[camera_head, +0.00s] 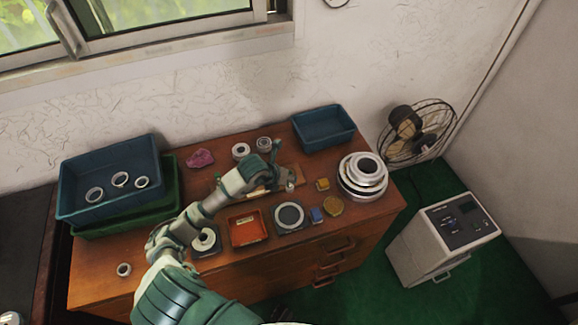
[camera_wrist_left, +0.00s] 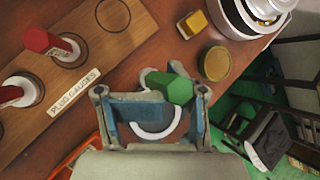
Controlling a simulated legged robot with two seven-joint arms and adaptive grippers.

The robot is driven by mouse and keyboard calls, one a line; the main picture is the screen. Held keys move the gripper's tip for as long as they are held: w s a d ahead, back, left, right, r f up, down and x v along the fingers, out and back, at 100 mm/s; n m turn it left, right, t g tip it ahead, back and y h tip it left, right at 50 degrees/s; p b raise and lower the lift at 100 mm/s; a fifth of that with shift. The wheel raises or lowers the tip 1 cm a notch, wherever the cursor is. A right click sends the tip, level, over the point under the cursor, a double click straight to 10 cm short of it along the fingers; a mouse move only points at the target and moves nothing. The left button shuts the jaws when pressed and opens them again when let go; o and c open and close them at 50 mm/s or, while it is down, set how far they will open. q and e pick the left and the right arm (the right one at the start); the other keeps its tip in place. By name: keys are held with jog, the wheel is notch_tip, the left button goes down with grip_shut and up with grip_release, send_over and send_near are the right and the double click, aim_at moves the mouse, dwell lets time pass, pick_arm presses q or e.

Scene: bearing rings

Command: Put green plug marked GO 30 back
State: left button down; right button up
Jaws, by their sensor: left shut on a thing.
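My left gripper (camera_wrist_left: 155,98) is shut on a green six-sided plug (camera_wrist_left: 176,89), which sits between its blue fingers. A white curved edge shows just below the green part; any marking on the plug is not readable. The wooden board (camera_wrist_left: 148,38) labelled "PLUG GAUGES" lies up and left of the gripper in the left wrist view. Two red plugs with white collars stand in it, one at its middle (camera_wrist_left: 46,43) and one at the left edge. A round place (camera_wrist_left: 113,15) at its upper end is empty. In the head view my left gripper (camera_head: 277,168) is over the board.
A yellow block (camera_wrist_left: 193,24), a brass disc (camera_wrist_left: 215,63) and stacked bearing rings (camera_head: 362,178) lie to the right. Blue bins stand left (camera_head: 108,205) and at the back (camera_head: 325,133).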

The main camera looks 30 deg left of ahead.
pick_arm(q)
jog(key=w+a+f, duration=0.1)
jog(key=w+a, duration=0.1)
jog(key=w, duration=0.1)
jog(key=w+a+f, duration=0.1)
jog(key=w+f, duration=0.1)
jog(key=w, duration=0.1)
jog(key=w+a+f, duration=0.1)
jog(key=w+a, duration=0.1)
jog(key=w, duration=0.1)
jog(key=shift+a+f, duration=0.25)
jog(key=shift+a, duration=0.1)
pick_arm(e)
jog(key=shift+s+d+f, duration=0.1)
jog(key=shift+s+f, duration=0.15)
jog(key=shift+s, duration=0.2)
pick_arm(q)
jog(key=shift+c, duration=2)
grip_release()
jog(key=shift+s, duration=0.1)
jog(key=v, duration=1.2)
pick_arm(e)
jog(key=shift+s, duration=0.15)
pick_arm(q)
jog(key=shift+f, duration=0.1)
